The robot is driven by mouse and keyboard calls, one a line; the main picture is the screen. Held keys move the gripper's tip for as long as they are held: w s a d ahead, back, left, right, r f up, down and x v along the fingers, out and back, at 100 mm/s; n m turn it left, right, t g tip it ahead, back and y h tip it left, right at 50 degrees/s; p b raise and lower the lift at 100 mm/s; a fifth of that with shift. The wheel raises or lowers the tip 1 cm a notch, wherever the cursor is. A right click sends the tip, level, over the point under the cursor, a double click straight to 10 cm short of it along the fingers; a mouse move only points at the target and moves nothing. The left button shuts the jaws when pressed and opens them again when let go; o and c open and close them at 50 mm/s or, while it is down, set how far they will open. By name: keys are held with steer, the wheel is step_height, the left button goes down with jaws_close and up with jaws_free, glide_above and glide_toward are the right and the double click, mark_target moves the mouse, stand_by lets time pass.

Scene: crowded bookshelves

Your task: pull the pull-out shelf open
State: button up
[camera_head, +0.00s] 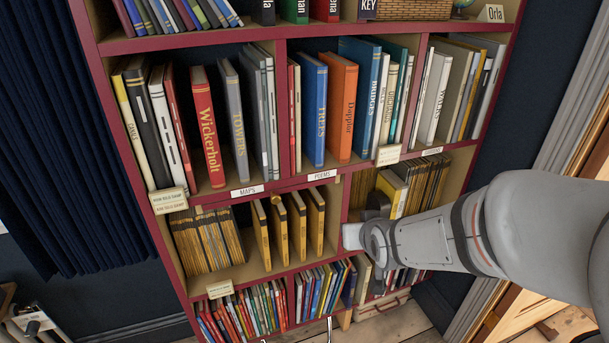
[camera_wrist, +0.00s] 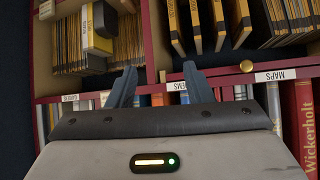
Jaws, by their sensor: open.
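The pull-out shelf is a thin red-edged board (camera_head: 290,186) under the MAPS and POEMS labels; it looks pushed in, flush with the bookcase front. Its small brass knob (camera_head: 275,199) sits just below the labels. In the wrist view, which is upside down, the knob (camera_wrist: 246,66) is right of my fingers. My gripper (camera_head: 378,203) is right of the knob in the head view, in front of the lower right compartment.
Upright books, such as Wickerholt (camera_head: 208,130), fill the row above. Yellow-spined books (camera_head: 280,230) stand below the board. A MAPS label (camera_wrist: 275,75) and a cream card (camera_head: 389,154) are on the shelf edges. A dark blue curtain (camera_head: 60,140) hangs at the left.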

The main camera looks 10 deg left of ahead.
steer(key=w+a+f+n+t+y, duration=0.1)
steer(key=w+a+f+t+y, duration=0.15)
steer(key=a, duration=0.45)
steer(key=n+t+y+b, duration=0.2)
steer(key=t+y, duration=0.1)
steer(key=y, duration=0.1)
glide_toward(276, 200)
steer(key=p+x, duration=0.2)
steer(key=x, duration=0.6)
steer(key=shift+a, duration=0.1)
steer(key=shift+c, duration=0.5)
